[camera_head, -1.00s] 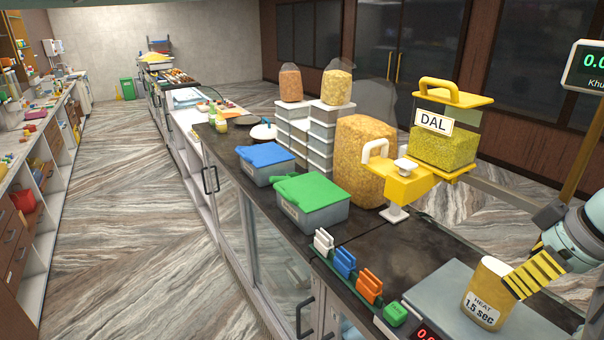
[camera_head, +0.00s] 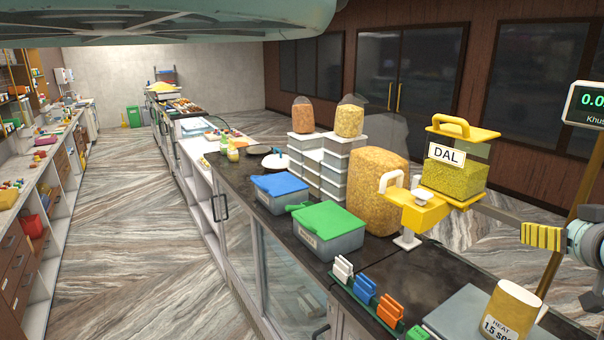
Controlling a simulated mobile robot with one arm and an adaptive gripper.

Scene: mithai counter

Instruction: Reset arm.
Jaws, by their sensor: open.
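My gripper (camera_head: 543,236) is at the right of the head view, with its yellow striped finger pads showing. It is open and empty. It is above and apart from the yellow cup (camera_head: 512,308) marked "HEAT 1.5 sec", which stands on the grey scale plate (camera_head: 459,316) at the lower right. A teal part of my own body crosses the top left of the view.
A yellow DAL dispenser (camera_head: 457,167) stands just left of my gripper. The counter also bears a green-lidded box (camera_head: 325,220), a blue-lidded box (camera_head: 279,186), coloured clips (camera_head: 363,287) and a large filled bag (camera_head: 370,180). A pole with a display (camera_head: 588,105) stands at the right.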

